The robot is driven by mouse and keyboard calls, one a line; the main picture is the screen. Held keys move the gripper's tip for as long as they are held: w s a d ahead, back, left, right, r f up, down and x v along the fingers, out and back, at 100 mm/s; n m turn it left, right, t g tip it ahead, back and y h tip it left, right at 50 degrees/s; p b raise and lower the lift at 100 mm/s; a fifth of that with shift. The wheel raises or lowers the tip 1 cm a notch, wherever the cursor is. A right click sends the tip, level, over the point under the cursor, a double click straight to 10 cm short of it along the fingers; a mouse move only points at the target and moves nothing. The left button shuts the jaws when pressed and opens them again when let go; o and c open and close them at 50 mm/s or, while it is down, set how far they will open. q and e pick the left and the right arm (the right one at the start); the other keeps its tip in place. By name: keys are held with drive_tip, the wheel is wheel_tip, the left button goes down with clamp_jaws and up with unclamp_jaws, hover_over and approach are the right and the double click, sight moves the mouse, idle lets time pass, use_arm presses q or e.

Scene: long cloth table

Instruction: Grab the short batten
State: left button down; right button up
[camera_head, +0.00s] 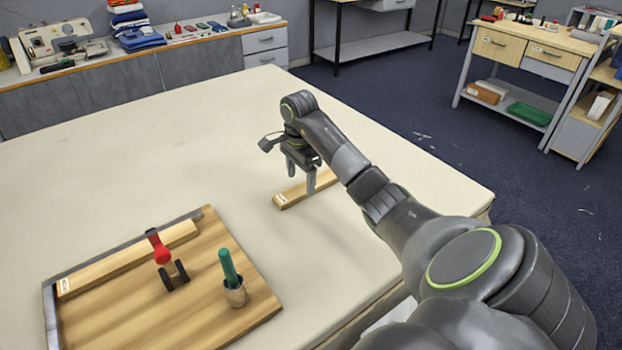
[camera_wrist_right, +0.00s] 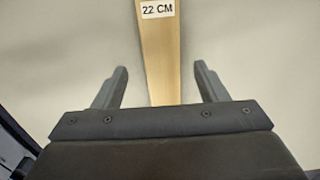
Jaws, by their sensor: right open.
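A short wooden batten (camera_head: 292,196) lies on the cloth table near the middle. Its white label reads "22 CM" in the right wrist view, where the batten (camera_wrist_right: 158,50) runs between my two fingers. My right gripper (camera_head: 300,181) is open, pointing down over the batten, with one finger to each side and a gap to the wood. The batten's far part is partly hidden by my gripper and arm in the head view. A longer labelled batten (camera_head: 125,262) lies on the wooden board. My left gripper is out of view.
The wooden board (camera_head: 190,325) at the front left has a metal edge strip, a red-handled clamp (camera_head: 162,256) and a small cup (camera_head: 235,292) holding a green stick-like item (camera_head: 228,266). The cloth table (camera_head: 150,150) is clear around the short batten.

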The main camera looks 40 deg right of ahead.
sight(301, 189)
drive_tip(key=f+b, duration=0.2)
drive_tip(key=f, duration=0.1)
drive_tip(key=shift+w+d+f, duration=0.1)
drive_tip(key=shift+w+f, duration=0.1)
drive_tip(key=shift+f, duration=0.1)
drive_tip(key=shift+r, duration=0.1)
drive_tip(key=c, duration=1.1)
